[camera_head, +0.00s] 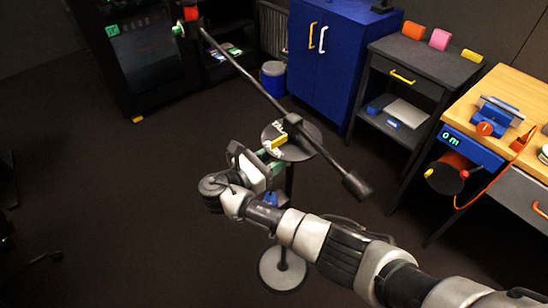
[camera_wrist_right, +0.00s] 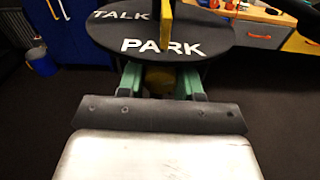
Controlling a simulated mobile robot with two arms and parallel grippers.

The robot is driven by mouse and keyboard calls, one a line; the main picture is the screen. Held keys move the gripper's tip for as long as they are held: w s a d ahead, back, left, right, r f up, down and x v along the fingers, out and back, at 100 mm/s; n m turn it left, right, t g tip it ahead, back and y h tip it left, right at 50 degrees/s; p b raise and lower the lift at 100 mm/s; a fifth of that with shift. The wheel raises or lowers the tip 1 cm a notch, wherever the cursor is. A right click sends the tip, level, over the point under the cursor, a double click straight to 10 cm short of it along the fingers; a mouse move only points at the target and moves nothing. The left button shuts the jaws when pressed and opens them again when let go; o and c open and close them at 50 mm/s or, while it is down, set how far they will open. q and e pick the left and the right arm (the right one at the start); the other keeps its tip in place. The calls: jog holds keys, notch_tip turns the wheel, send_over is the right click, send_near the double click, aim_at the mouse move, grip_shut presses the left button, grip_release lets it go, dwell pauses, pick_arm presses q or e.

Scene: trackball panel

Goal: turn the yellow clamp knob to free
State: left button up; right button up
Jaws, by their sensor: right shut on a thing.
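A round dark disc (camera_head: 305,148) sits on a stand. It also shows in the right wrist view (camera_wrist_right: 110,33), with the white words TALK and PARK. A yellow upright bar (camera_wrist_right: 166,28) stands on the disc behind PARK; it shows in the head view as a yellow piece (camera_head: 278,141). The yellow clamp knob (camera_wrist_right: 158,78) shows dimly just under the disc's near edge, between the green fingers of my right gripper (camera_wrist_right: 160,84). This gripper, also in the head view (camera_head: 267,157), is shut on the knob. The knob's marking is hidden. My left gripper is not in view.
A long dark boom (camera_head: 245,72) crosses above the disc, with a counterweight (camera_head: 356,186) at its lower right end. The stand's round base (camera_head: 283,270) is on the floor. A blue cabinet (camera_head: 330,55) and a wooden workbench (camera_head: 510,95) stand behind.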

jog(key=shift+c, duration=0.5)
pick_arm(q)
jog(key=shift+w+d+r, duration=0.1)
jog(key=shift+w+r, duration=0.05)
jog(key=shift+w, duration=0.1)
pick_arm(e)
jog(key=shift+m, duration=1.4)
jog(key=o, duration=0.9)
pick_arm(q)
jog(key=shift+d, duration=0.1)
pick_arm(e)
jog(key=shift+o, duration=0.2)
jog(key=shift+d, duration=0.1)
